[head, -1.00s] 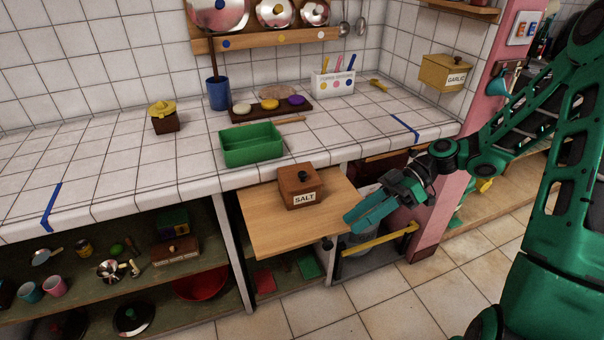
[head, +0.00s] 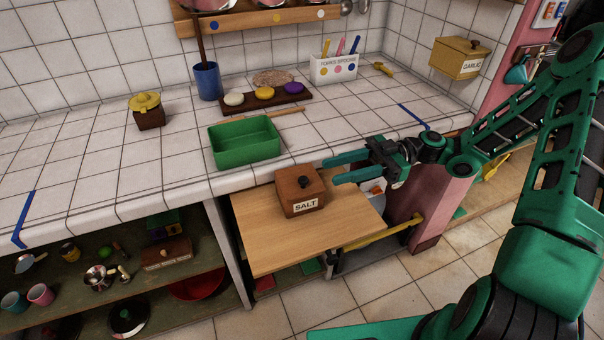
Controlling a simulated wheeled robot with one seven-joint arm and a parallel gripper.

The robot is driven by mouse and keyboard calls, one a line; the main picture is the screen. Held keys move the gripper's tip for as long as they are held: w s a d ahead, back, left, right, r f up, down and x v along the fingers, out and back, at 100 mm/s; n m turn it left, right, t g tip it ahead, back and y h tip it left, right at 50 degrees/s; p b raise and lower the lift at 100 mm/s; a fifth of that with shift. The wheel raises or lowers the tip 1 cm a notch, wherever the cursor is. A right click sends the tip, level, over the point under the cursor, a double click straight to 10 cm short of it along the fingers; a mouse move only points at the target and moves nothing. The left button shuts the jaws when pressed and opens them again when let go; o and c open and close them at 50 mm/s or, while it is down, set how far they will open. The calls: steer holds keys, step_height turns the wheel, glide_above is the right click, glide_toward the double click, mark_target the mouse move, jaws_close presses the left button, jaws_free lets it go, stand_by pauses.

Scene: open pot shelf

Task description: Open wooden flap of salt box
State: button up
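The salt box (head: 301,192) is a brown wooden box with a white SALT label on its front. It stands on a light wooden pull-out board (head: 268,247) below the counter edge. Its wooden flap (head: 293,181) with a dark round knob is closed on top. My gripper (head: 330,170) is just right of and slightly above the box, its two green fingers pointing left. The fingers are parted with a gap between them and nothing in it. They appear apart from the box, though the exact distance is hard to judge.
A green tray (head: 245,159) sits on the tiled counter behind the box. A yellow GARLIC box (head: 459,58) hangs on the right wall. A pink pillar (head: 433,203) and a yellow rail (head: 385,233) are below my arm. Open shelves with pots (head: 98,279) lie lower left.

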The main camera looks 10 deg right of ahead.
mark_target(303, 178)
steer(key=x, duration=0.9)
steer(key=shift+a, duration=0.15)
jaws_close()
